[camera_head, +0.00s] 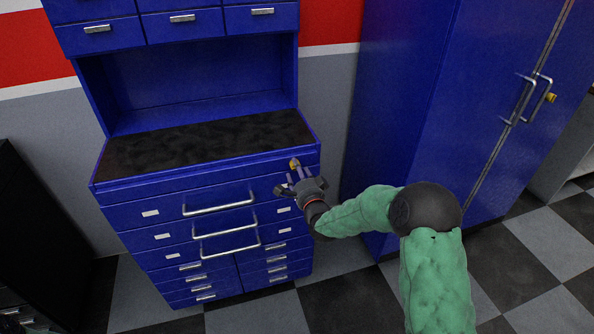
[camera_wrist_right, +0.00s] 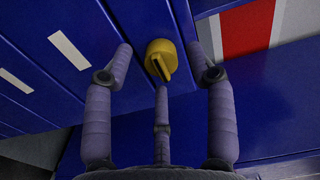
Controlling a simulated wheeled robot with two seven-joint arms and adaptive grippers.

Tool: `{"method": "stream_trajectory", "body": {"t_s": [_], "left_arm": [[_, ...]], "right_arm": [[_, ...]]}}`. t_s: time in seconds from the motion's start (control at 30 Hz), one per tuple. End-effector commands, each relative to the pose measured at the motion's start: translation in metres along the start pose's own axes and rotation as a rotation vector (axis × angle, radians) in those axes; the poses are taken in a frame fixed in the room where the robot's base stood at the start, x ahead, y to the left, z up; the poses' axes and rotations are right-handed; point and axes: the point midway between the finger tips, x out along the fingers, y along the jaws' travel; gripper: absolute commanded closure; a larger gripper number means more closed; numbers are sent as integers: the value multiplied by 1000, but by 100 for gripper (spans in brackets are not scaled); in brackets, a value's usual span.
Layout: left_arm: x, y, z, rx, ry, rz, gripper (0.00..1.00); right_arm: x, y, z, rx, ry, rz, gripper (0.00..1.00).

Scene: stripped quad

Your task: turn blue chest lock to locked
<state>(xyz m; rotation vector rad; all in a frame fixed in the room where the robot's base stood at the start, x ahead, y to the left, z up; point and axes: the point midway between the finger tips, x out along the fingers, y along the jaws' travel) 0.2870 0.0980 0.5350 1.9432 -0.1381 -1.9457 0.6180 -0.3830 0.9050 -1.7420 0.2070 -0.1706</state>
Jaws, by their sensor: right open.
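The blue chest (camera_head: 140,215) stands against the wall in the head view, with drawers below a dark worktop. Its lock (camera_wrist_right: 163,58) is a yellow knob with a dark slot on the blue front, seen in the right wrist view. The lock also shows in the head view (camera_head: 295,163), just beyond my right fingers. My right gripper (camera_head: 293,182) is open at the chest's upper right front. In the right wrist view its fingers (camera_wrist_right: 165,70) spread around the lock, and I see no clear contact. My left gripper is not in view.
A tall blue cabinet (camera_head: 400,110) with bar handles and its own yellow lock (camera_head: 550,98) stands to the right. Silver drawer handles (camera_head: 218,205) stick out from the chest front. The checkered floor (camera_head: 350,295) in front is clear.

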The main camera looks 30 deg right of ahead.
Motion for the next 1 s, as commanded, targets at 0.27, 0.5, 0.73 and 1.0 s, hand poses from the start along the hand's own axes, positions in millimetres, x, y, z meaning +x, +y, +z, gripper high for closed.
{"method": "stream_trajectory", "body": {"t_s": [0.27,0.5,0.73,1.0], "left_arm": [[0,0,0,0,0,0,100],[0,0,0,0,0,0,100],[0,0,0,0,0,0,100],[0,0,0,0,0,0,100]], "right_arm": [[-50,0,0,0,0,1,44],[-90,0,0,0,0,1,44],[-108,0,0,0,0,0,44],[-109,0,0,1,-1,1,44]]}}
